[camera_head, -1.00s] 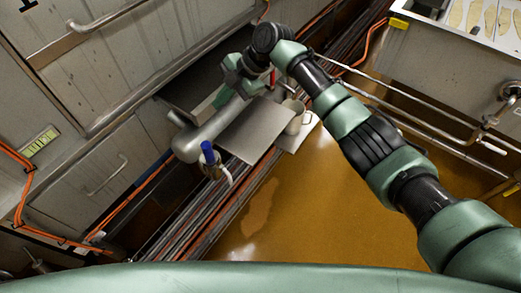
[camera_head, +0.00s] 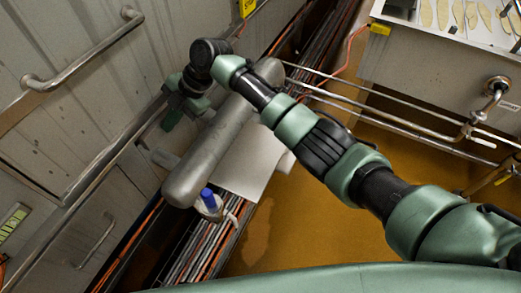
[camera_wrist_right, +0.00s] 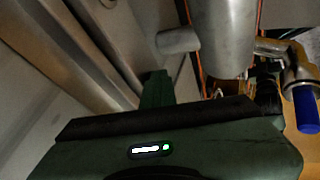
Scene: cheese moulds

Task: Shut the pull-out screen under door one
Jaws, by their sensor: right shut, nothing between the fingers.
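The steel door (camera_head: 75,105) with its bar handle (camera_head: 80,55) fills the left of the head view. My right gripper (camera_head: 172,118) is shut and empty, against or very close to the lower edge of the wall below the door; contact is unclear. In the right wrist view, its green finger (camera_wrist_right: 157,90) points toward the wall edge. A thick grey cylinder (camera_head: 225,130) lies just right of the gripper. I cannot single out the pull-out screen; my arm, gripper and the cylinder cover much of the strip under the door. My left gripper is out of view.
A blue-handled valve (camera_head: 207,195) is at the cylinder's near end, also in the right wrist view (camera_wrist_right: 305,110). A flat grey plate (camera_head: 248,165) lies beside the cylinder. Pipes run from a steel vat (camera_head: 430,75) at right. The brown floor (camera_head: 300,230) is open.

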